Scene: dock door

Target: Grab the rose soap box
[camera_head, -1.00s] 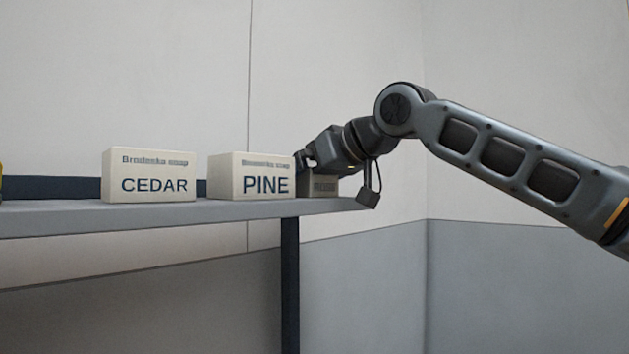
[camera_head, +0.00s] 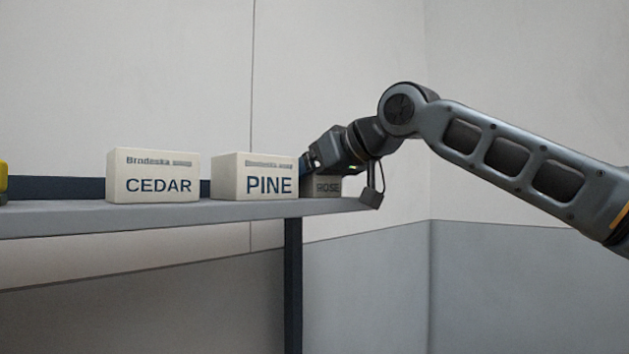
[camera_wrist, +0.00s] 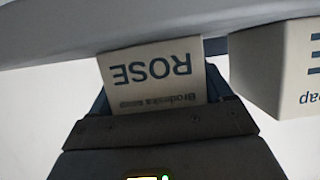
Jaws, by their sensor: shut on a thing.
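The rose soap box (camera_wrist: 155,75) shows upside down in the wrist view, with "ROSE" printed on its pale face. It sits between the two fingers of my gripper (camera_wrist: 152,100), which is shut on it. In the head view the rose soap box (camera_head: 328,187) is in shadow at the right end of the shelf, mostly hidden behind my gripper (camera_head: 312,170). Its base appears at the shelf surface; I cannot tell whether it touches.
The shelf (camera_head: 170,216) also holds the pine box (camera_head: 262,178), close to the left of my gripper, and the cedar box (camera_head: 153,177) further left. A yellow thing (camera_head: 3,177) shows at the left edge. A wall stands behind; the space right of the shelf is open.

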